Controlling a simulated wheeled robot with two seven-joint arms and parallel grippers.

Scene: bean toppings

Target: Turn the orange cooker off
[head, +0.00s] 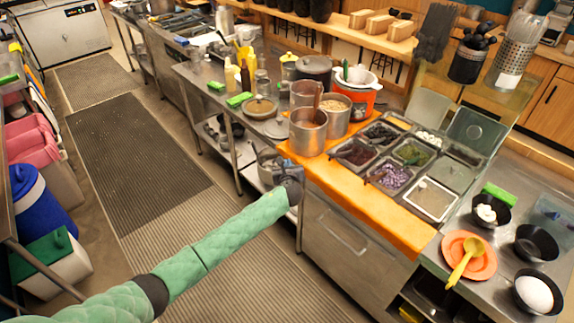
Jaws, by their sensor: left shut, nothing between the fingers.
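The orange cooker (362,101) stands at the back of the prep counter, with a white rim and a green-handled utensil in it. Its lower front is partly hidden by a steel pot (334,113). Its switch or knob is too small to make out. My left gripper (284,162) is at the end of the green-sleeved arm, near the counter's left front corner. It is shut and empty, well in front of the cooker and apart from it. My right gripper is not in view.
Tall steel pots (308,135) stand on the orange counter edge (350,195) between my gripper and the cooker. A topping tray (405,155) lies to the right. An orange plate (469,256) with a yellow ladle and black bowls are at the lower right. The matted aisle is clear.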

